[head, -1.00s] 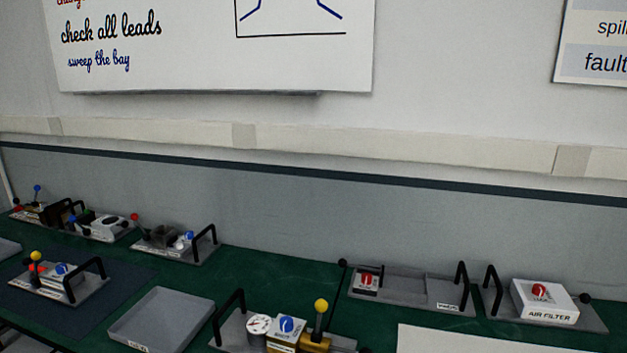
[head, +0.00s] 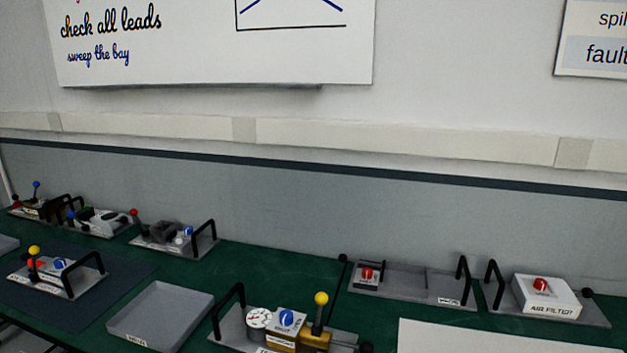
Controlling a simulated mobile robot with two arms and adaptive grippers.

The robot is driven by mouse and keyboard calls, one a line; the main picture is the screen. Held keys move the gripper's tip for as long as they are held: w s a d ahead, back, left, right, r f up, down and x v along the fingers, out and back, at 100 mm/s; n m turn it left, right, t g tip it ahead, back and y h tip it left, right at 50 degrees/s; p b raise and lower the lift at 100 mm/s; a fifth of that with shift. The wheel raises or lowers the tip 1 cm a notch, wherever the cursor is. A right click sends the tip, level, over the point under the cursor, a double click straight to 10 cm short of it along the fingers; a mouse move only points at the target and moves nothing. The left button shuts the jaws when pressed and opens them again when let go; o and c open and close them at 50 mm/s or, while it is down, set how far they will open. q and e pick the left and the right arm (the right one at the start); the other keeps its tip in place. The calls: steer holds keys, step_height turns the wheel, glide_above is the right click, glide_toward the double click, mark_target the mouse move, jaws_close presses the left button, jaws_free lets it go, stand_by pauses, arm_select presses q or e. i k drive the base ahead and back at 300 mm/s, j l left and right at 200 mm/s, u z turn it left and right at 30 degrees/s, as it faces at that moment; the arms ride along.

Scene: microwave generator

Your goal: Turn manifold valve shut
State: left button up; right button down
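A module with a round white gauge (head: 259,318), a block with a blue knob (head: 286,318) and a brass block with a yellow ball lever (head: 321,299) stands at the bottom centre of the head view. The lever stands about upright. The label by the knob is too small to read surely, and I cannot tell whether this is the manifold. A similar module with a blue knob (head: 60,264) and a yellow ball (head: 34,250) stands at the left. Neither of my grippers shows.
An empty grey tray (head: 160,312) lies left of the gauge module. A tray with a red knob (head: 367,273) and an air filter box (head: 546,296) stand at the right. Several handled modules line the back left. A white sheet (head: 500,338) lies at front right.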

mark_target(60, 264)
steer(key=u, duration=1.45)
steer(key=i+u, duration=0.45)
steer(key=i, duration=0.15)
steer(key=i+l+u, duration=0.2)
steer(key=i+u, duration=0.2)
steer(key=i, duration=0.2)
